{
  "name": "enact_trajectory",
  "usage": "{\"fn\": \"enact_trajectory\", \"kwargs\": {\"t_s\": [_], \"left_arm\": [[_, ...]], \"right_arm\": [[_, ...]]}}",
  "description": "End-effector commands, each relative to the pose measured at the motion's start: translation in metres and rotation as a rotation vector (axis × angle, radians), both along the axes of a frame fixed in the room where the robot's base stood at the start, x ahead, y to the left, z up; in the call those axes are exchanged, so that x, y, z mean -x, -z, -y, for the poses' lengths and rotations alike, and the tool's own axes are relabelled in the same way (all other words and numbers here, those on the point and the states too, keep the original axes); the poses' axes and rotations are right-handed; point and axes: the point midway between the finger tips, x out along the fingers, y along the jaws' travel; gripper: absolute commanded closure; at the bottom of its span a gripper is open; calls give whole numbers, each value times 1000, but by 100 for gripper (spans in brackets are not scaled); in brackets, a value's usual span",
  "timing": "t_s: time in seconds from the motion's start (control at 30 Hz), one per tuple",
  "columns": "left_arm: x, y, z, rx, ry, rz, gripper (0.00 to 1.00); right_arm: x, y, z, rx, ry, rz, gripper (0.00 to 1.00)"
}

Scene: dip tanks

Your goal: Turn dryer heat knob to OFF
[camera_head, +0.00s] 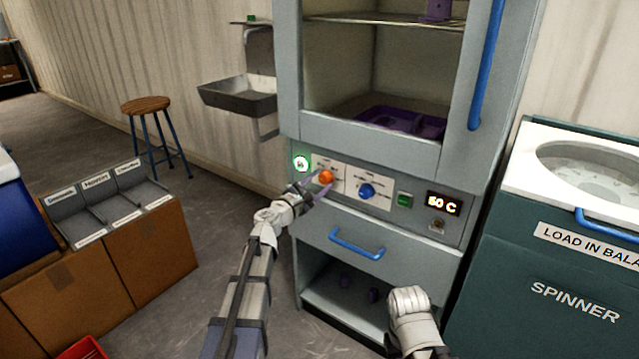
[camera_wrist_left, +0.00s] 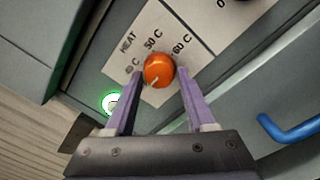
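The orange heat knob (camera_head: 326,177) is on a white panel on the dryer front (camera_head: 400,165). In the left wrist view the knob (camera_wrist_left: 158,70) has a pale mark toward its lower left; the labels HEAT, 50 C and 60 C are readable around it, and another label is partly covered by a finger. My left gripper (camera_head: 316,191) is at the panel, its purple fingers (camera_wrist_left: 160,88) apart on either side of the knob, with narrow gaps seen. Any OFF mark is not visible. My right arm shows at the lower right; its gripper cannot be seen.
A blue knob (camera_head: 367,191), green switch (camera_head: 404,199) and lit display (camera_head: 443,204), apparently reading 50 C, are right of the heat knob. A green-lit button (camera_head: 301,163) is left. A blue drawer handle (camera_head: 357,243) is below. The spinner (camera_head: 570,270) stands right.

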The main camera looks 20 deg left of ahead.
Motion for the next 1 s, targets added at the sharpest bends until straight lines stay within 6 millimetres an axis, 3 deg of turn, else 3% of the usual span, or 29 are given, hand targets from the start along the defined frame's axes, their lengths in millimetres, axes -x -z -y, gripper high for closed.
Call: {"fn": "enact_trajectory", "kwargs": {"t_s": [0.17, 0.57, 1.0], "left_arm": [[0, 0, 0, -1, 0, 0, 24], [6, 0, -2, -1, -1, 1, 24], [67, 2, -22, -1, -2, 1, 24]], "right_arm": [[0, 0, 0, 0, 0, 0, 100], [0, 0, 0, 0, 0, 0, 100], [0, 2, 0, 0, 0, 0, 100]]}}
